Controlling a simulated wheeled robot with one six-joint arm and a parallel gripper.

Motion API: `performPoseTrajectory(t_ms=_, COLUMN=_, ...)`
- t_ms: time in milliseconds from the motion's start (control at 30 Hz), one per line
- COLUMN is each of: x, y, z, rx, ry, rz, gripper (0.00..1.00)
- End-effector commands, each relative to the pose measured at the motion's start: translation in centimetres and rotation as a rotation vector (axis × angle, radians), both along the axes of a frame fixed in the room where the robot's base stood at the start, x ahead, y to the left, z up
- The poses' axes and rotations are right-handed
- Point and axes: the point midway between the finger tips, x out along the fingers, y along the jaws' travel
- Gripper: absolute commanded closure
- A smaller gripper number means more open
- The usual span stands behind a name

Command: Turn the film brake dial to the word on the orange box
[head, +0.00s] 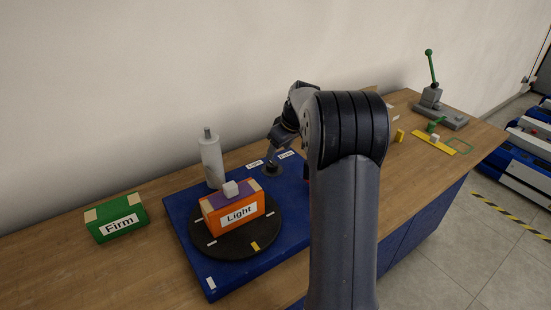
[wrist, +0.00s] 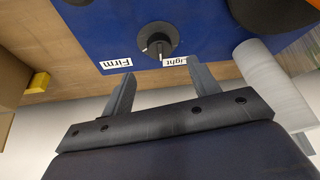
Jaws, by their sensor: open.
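The orange box (head: 262,204) stands on a black turntable and bears a white label reading "Light". The film brake dial (head: 271,169) is a dark round knob on the blue base, also seen in the wrist view (wrist: 157,40). The labels "Light" (wrist: 172,61) and "Firm" (wrist: 116,63) appear upside down there. A pale mark on the knob seems to point between the two labels, but it is small. My gripper (wrist: 161,88) is open and empty, with its fingers apart on the label side of the dial, not around the knob.
A green box (head: 108,232) labelled "Firm" lies at left on the wooden bench. A pale film roll (head: 211,160) stands upright behind the turntable (head: 205,245). A green-handled lever device (head: 432,95) stands at far right.

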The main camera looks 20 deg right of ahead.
Motion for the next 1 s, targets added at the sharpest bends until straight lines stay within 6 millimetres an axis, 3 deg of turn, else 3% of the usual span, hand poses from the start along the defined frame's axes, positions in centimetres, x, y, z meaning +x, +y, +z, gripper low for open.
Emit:
performPoseTrajectory(t_ms=233, x=-1.1, y=-0.5, z=2.9, rx=0.000, ry=-0.001, rz=0.000, gripper=0.43)
performPoseTrajectory(t_ms=633, x=-1.3, y=-0.5, z=3.3, rx=0.000, ry=0.001, rz=0.000, gripper=0.43)
performPoseTrajectory(t_ms=833, x=-0.8, y=-0.3, z=1.9, rx=0.002, ry=0.004, rz=0.000, gripper=0.43)
performPoseTrajectory(t_ms=1000, x=0.3, y=0.2, z=-0.9, rx=0.002, ry=0.005, rz=0.001, gripper=0.43)
